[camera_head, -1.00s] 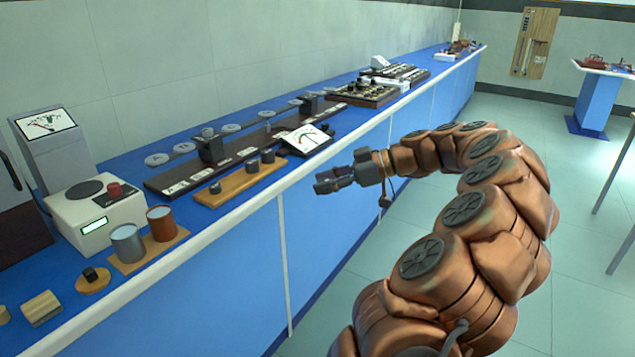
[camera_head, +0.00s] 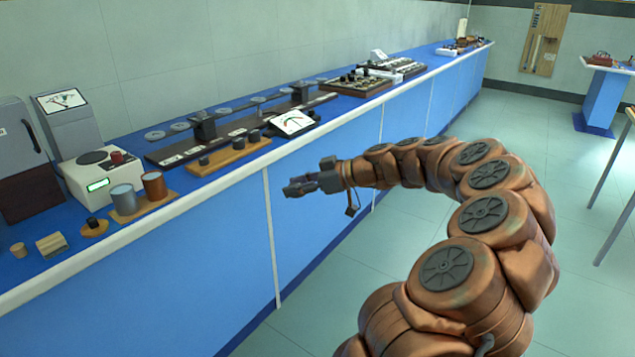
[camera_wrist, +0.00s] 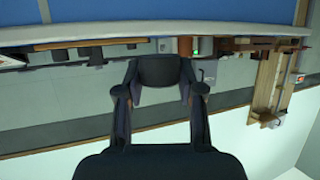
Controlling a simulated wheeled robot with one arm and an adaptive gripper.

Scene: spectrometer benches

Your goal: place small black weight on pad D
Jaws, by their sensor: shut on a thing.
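My gripper (camera_head: 300,187) is held out in front of the bench's front face, over the aisle and apart from the bench. In the wrist view its fingers (camera_wrist: 162,95) are closed around a dark block (camera_wrist: 165,72), which appears to be the small black weight. In the head view this block is too small and dark to tell from the fingers. Several round grey pads stand in a row behind a long dark rail; the nearest pad (camera_head: 154,135) is at the left. Their letters are too small to read, so I cannot tell which is pad D.
A wooden weight strip (camera_head: 228,158) holds several dark weights in front of the rail, beside a white dial meter (camera_head: 293,122). A digital scale (camera_head: 92,178), two cylinders and another small dark weight (camera_head: 93,222) on a wooden disc stand left. The aisle floor (camera_head: 330,290) is clear.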

